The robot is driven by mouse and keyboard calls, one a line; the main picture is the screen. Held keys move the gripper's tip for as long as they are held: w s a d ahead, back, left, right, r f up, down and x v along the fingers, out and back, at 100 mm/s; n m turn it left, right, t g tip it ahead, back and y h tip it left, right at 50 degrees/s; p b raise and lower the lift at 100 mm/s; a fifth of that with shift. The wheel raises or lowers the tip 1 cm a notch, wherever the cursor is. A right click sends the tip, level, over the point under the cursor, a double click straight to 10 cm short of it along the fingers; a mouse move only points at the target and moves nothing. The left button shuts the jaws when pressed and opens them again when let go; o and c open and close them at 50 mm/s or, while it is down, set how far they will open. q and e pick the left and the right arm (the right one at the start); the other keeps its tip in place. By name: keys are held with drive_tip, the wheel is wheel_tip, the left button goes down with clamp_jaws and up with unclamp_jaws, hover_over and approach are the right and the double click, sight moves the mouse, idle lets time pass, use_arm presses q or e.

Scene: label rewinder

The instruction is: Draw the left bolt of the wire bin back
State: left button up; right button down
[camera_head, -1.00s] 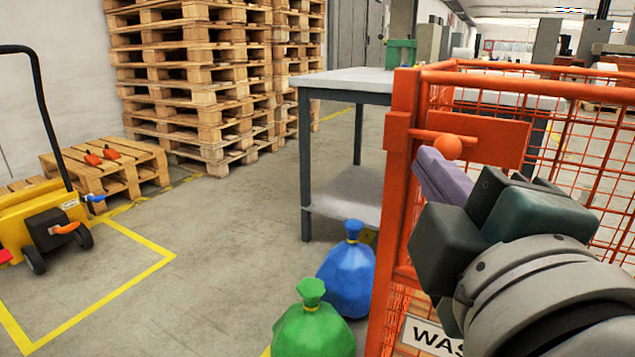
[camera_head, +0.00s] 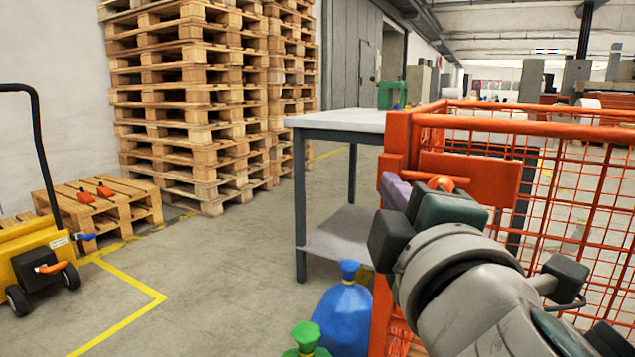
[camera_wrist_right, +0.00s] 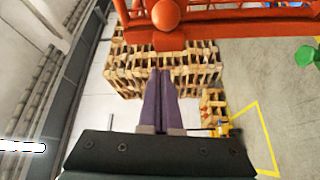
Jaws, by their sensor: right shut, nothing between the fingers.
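The wire bin (camera_head: 480,119) is orange mesh with a thick corner post at its left. Its left bolt is an orange rod (camera_head: 413,176) with a round knob (camera_head: 440,183), in front of a flat orange plate (camera_head: 478,173). The knob (camera_wrist_right: 166,14) also shows at the top of the right wrist view, beyond the fingertips. My right gripper (camera_head: 388,182) has its purple fingers shut and empty, just below and left of the knob in the head view. The gripper body hides the knob's lower part. My left gripper is not in view.
A grey table (camera_head: 345,120) stands behind the bin. Blue (camera_head: 343,312) and green (camera_head: 305,343) bags lie on the floor by its left corner. Pallet stacks (camera_head: 190,100) and a yellow pallet truck (camera_head: 35,260) are farther left. The floor between is open.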

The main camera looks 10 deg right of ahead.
drive_tip(key=d, duration=0.1)
drive_tip(key=w+d, duration=0.1)
drive_tip(key=d, duration=0.2)
drive_tip(key=shift+w+f, duration=0.3)
drive_tip(key=shift+w, duration=0.05)
drive_tip(key=s+d+p, duration=0.1)
drive_tip(key=d, duration=0.1)
drive_tip(key=s+d+p, duration=0.1)
drive_tip(key=d, duration=0.1)
drive_tip(key=shift+s, duration=0.4)
drive_tip(key=shift+r, duration=0.1)
